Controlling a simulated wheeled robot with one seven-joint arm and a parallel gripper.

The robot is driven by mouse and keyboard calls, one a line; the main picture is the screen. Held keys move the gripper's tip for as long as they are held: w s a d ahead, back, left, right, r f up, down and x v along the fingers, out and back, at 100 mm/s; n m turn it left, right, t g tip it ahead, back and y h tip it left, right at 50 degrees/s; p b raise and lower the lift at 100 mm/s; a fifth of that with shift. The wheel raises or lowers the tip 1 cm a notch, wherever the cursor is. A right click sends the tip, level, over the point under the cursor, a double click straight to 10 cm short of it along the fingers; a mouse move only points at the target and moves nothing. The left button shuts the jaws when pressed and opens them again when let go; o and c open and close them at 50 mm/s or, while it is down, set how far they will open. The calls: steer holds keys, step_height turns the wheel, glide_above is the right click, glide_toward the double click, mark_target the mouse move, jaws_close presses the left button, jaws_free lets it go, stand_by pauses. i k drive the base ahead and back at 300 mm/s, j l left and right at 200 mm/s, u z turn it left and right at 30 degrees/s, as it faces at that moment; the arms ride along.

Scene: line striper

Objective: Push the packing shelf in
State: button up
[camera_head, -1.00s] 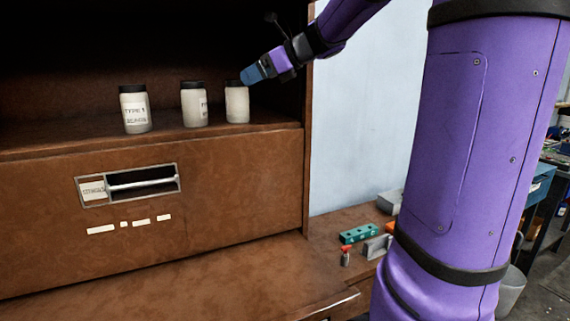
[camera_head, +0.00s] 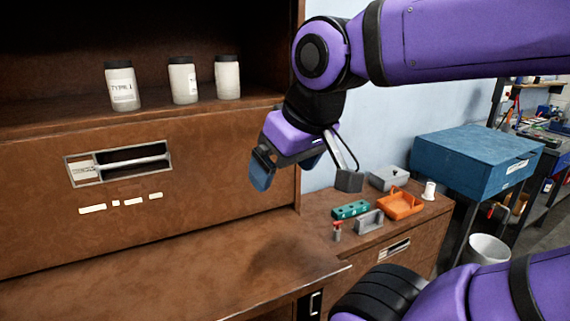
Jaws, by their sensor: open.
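The packing shelf appears to be the flat brown board (camera_head: 150,285) that sticks out below the drawer front of the brown cabinet. Its right corner reaches past the cabinet's right side, and its left part runs out of the picture. My gripper (camera_head: 285,176) points downward in front of the cabinet's right edge, above the right part of the shelf. Its blue fingers are apart with nothing between them. It looks clear of the shelf, and a soft dark shadow lies on the board below it.
Three white jars (camera_head: 184,80) stand in the cabinet's upper opening. The drawer front has a recessed metal handle (camera_head: 122,163). A lower side cabinet at right holds a green block (camera_head: 351,209), an orange tray (camera_head: 400,203) and other small items. A blue box (camera_head: 476,160) stands beyond it.

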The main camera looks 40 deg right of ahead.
mark_target(247, 268)
steer(key=l+u, duration=0.1)
steer(key=u, duration=0.35)
steer(key=l+u, duration=0.1)
steer(key=u, duration=0.3)
steer(key=l+u, duration=0.1)
steer(key=u, duration=0.35)
steer(key=k+u, duration=0.1)
steer(key=u, duration=0.3)
steer(key=k+l+u, duration=0.1)
steer(key=k+l, duration=0.1)
